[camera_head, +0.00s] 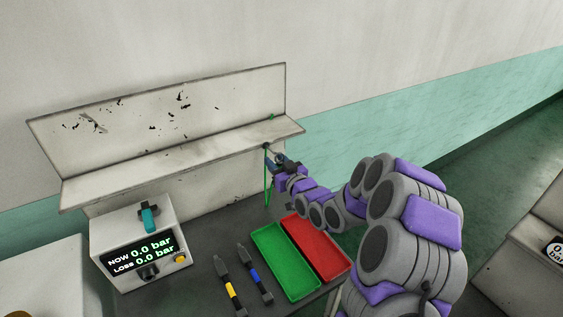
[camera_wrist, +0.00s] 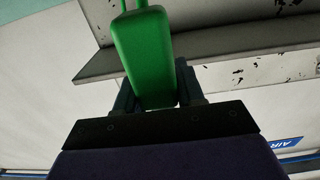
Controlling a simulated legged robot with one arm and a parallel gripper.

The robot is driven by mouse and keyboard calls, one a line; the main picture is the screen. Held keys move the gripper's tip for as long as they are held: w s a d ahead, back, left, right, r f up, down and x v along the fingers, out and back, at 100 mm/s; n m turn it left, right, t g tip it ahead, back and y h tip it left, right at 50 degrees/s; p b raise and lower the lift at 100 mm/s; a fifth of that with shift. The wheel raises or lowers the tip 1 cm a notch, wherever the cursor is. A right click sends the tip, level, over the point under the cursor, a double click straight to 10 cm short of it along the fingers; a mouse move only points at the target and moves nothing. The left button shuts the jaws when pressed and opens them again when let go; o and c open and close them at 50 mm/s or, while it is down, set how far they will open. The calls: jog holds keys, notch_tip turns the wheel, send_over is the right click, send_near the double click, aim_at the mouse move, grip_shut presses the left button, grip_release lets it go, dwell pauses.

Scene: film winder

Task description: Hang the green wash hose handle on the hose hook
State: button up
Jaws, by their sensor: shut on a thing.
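The green wash hose handle (camera_wrist: 146,50) fills the upper middle of the wrist view, a block with a narrower part running out of the top of the picture. My gripper (camera_wrist: 158,92) is shut on it, one finger on each side. In the head view my gripper (camera_head: 275,160) is at the right end of the shelf, just below its front edge. A thin green strand (camera_head: 267,185) hangs beside the fingers there; the handle itself is mostly hidden. A small green bit (camera_head: 271,116) shows on the shelf top. I cannot make out the hose hook clearly in either view.
The worn shelf (camera_head: 180,155) is close above my gripper; its edge also crosses the wrist view (camera_wrist: 85,72). Below are a green tray (camera_head: 283,260), a red tray (camera_head: 318,247), a yellow-banded tool (camera_head: 229,284), a blue-banded tool (camera_head: 255,274) and a pressure box (camera_head: 135,230).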

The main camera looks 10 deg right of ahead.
jog(key=shift+a+p+x, duration=0.2)
jog(key=shift+p+x, duration=0.1)
jog(key=shift+x, duration=0.65)
jog(key=shift+w+d, duration=0.25)
jog(key=shift+w, duration=0.2)
jog(key=shift+a, duration=0.35)
jog(key=shift+d, duration=0.15)
jog(key=shift+w, duration=0.15)
dwell(0.4)
jog(key=shift+p+x, duration=0.35)
jog(key=shift+x, duration=0.4)
